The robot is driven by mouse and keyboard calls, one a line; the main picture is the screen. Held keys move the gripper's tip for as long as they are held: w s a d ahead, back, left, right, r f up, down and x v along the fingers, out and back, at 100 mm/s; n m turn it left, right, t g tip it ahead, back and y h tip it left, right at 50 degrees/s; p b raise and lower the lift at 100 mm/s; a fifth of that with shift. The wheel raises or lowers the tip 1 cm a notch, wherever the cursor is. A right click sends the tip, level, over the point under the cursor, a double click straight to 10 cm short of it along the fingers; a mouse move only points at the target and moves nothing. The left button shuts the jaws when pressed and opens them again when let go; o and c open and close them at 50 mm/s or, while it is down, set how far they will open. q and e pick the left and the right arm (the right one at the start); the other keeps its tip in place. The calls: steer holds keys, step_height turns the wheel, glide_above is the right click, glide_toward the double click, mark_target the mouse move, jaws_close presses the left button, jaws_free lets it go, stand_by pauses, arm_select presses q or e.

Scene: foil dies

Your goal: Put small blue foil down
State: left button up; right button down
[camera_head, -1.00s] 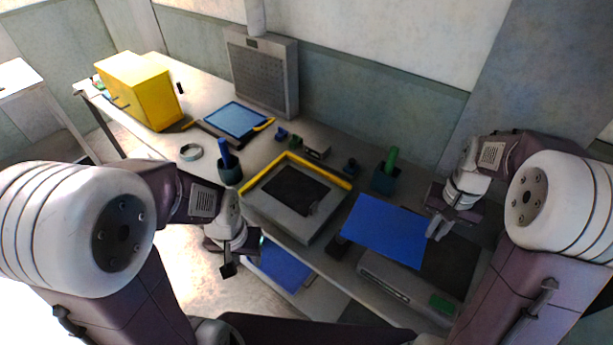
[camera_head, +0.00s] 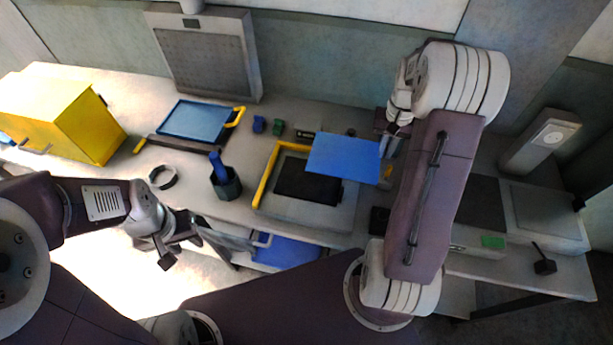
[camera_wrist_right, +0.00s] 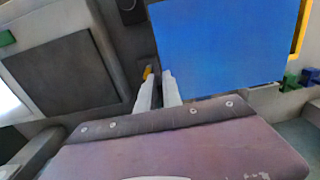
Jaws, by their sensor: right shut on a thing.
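The blue foil sheet (camera_head: 345,156) is flat and held at its right edge by my right gripper (camera_head: 386,172). It hangs above the back right part of a grey press bed (camera_head: 312,214) with a yellow edge guide and a dark pad (camera_head: 305,186), covering part of the pad. In the right wrist view my right gripper's fingers (camera_wrist_right: 158,92) are at the lower left corner of the foil (camera_wrist_right: 222,45). My left gripper (camera_head: 180,248) is empty and looks open, in front of the bench, left of the lower shelf.
Another blue sheet (camera_head: 288,252) lies on the lower shelf. A blue panel with a yellow handle (camera_head: 195,121), a dark cup with a blue tool (camera_head: 225,184), a ring (camera_head: 162,177) and a yellow box (camera_head: 65,120) stand to the left. A grey device (camera_head: 543,215) is at the right.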

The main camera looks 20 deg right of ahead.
steer(key=p, duration=0.2)
glide_above(339, 179)
step_height(339, 179, down, 7)
steer(key=shift+a+r, duration=0.1)
step_height(339, 179, down, 4)
steer(key=shift+r, duration=0.2)
steer(key=shift+w+f, duration=0.1)
steer(key=shift+f, duration=0.2)
steer(key=c, duration=1.5)
jaws_free()
steer(key=shift+f, duration=0.1)
